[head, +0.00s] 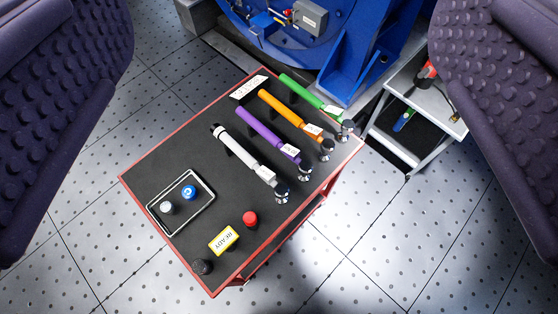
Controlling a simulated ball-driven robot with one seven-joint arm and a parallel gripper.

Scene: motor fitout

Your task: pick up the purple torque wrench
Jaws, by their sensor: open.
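The purple torque wrench (260,130) lies on a dark-topped, red-edged cart (150,173) in the head view, between a white wrench (238,150) and an orange wrench (284,112). A green wrench (303,91) lies beyond the orange one. The purple wrench's metal head (304,171) points toward the cart's right edge, and a small white tag sits near that end. My gripper (284,130) is open, its two dark textured fingers at the left and right picture edges. The cart and wrenches show between them, apart from the fingers.
A wire-rimmed tray (180,232) holds a blue-topped and a grey-topped item. Blue machinery (350,65) stands behind; a metal step stand (430,100) is at right.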

